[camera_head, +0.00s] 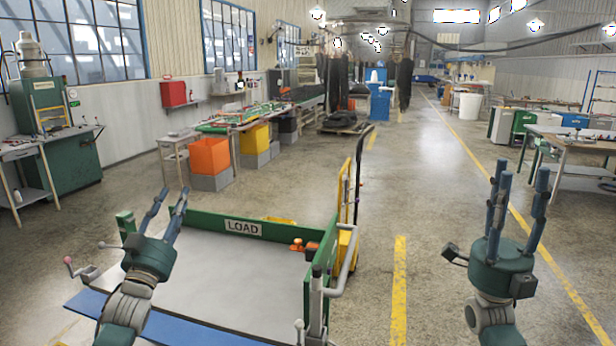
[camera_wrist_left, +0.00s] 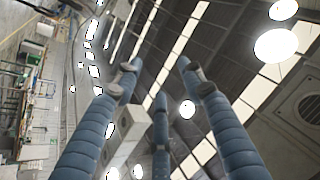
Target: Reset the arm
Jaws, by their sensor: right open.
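My left gripper (camera_head: 169,205) is raised in front of the grey load platform in the head view, fingers pointing up. Its blue fingers stand apart in the left wrist view (camera_wrist_left: 160,95), with nothing between them. My right gripper (camera_head: 518,185) is raised at the right over the bare floor, its fingers upright, apart and empty. Both grippers are clear of everything around them.
A platform (camera_head: 225,290) with green side boards marked LOAD (camera_head: 244,227) lies ahead of my left arm. A yellow frame with a grey handle (camera_head: 345,265) stands at its right. Workbenches (camera_head: 575,140) stand further right. The central aisle (camera_head: 420,190) is clear.

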